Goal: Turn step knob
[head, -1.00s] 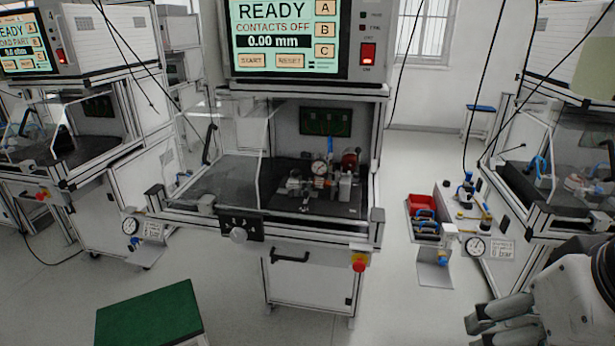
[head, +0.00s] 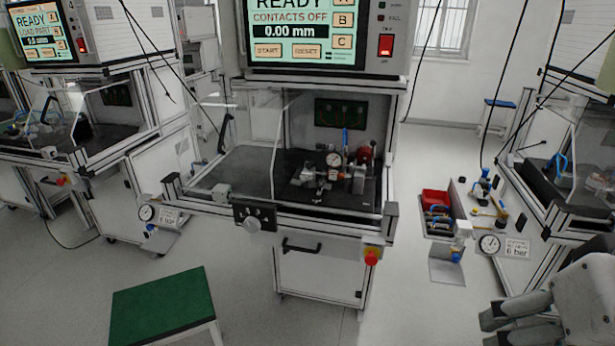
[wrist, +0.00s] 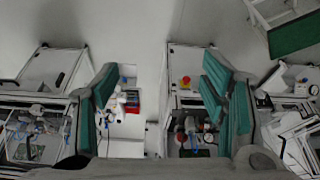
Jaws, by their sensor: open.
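A pale round knob (head: 251,224), which looks like the step knob, sits on a small black panel (head: 268,216) at the front edge of the middle test station. The panel has a few small controls above the knob. My gripper (head: 497,316) is low at the right edge of the head view, well apart from the knob. In the wrist view my gripper (wrist: 160,97) has its green-padded fingers spread wide with nothing between them. I cannot make out the knob in the wrist view.
The station's screen (head: 304,32) reads "READY, CONTACTS OFF, 0.00 mm". A red button (head: 371,258) is at its right front corner. A green-topped stool (head: 163,305) stands in front at left. A side shelf with a red bin (head: 435,199) is at right. Floor between is clear.

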